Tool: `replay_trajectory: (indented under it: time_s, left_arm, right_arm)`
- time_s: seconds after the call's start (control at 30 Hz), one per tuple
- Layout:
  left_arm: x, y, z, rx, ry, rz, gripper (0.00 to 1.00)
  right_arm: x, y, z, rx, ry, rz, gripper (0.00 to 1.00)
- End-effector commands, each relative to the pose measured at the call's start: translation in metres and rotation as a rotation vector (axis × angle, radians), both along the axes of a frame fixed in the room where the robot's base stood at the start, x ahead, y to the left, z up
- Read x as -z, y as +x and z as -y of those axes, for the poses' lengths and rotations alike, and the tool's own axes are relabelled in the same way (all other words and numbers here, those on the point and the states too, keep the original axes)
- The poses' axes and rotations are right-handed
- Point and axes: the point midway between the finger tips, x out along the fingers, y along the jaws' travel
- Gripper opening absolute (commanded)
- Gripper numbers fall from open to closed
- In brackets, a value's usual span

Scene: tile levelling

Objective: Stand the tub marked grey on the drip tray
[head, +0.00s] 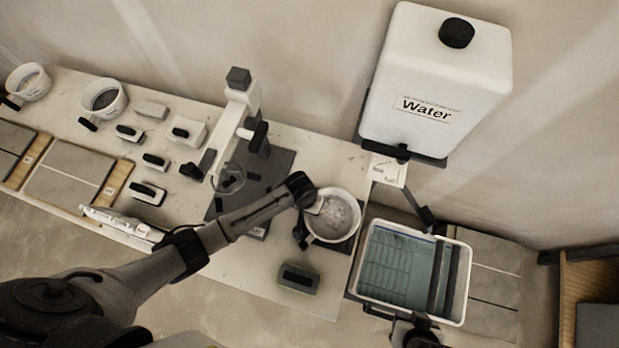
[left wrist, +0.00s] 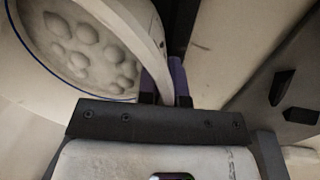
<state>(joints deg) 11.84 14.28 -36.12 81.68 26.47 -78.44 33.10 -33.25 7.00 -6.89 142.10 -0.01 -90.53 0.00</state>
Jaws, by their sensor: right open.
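A white tub (head: 333,232) with pale grey lumpy contents stands right of the mixer stand, over a dark square plate (head: 345,246) that may be the drip tray. No marking on the tub is readable. My left gripper (head: 316,205) is at this tub's upper left rim. In the left wrist view the tub (left wrist: 35,50) shows its blue-lined rim and lumps, and its handle passes between the purple fingers (left wrist: 166,85), which look closed on it. My right gripper (head: 421,338) is open at the bottom edge, below the wash basin, apart from the tub.
Two more white tubs (head: 28,84) (head: 104,99) stand at the back left. A water tank (head: 430,85) hangs above the basin (head: 460,285) at right. The mixer stand (head: 240,115), several small handled tools and a sponge block (head: 298,279) are on the bench. Bare bench lies around the sponge.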

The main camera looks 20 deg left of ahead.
Motion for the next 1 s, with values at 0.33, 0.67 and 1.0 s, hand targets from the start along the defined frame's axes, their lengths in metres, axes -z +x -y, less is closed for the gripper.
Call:
replay_trajectory:
  time_s: [0.33,0.67,1.0]
  left_arm:
    - [0.0,0.0,0.0,0.0,0.0,0.0,0.3]
    - [-0.019,0.001,-0.002,0.002,-0.001,0.002,0.3]
    - [-0.081,0.0,-0.012,0.002,-0.002,0.002,0.3]
  right_arm:
    - [0.0,0.0,0.001,-0.003,-0.004,0.0,0.43]
    - [-0.004,0.0,0.0,0.002,0.002,0.0,0.43]
    - [-0.014,0.0,-0.002,0.004,0.006,0.0,0.43]
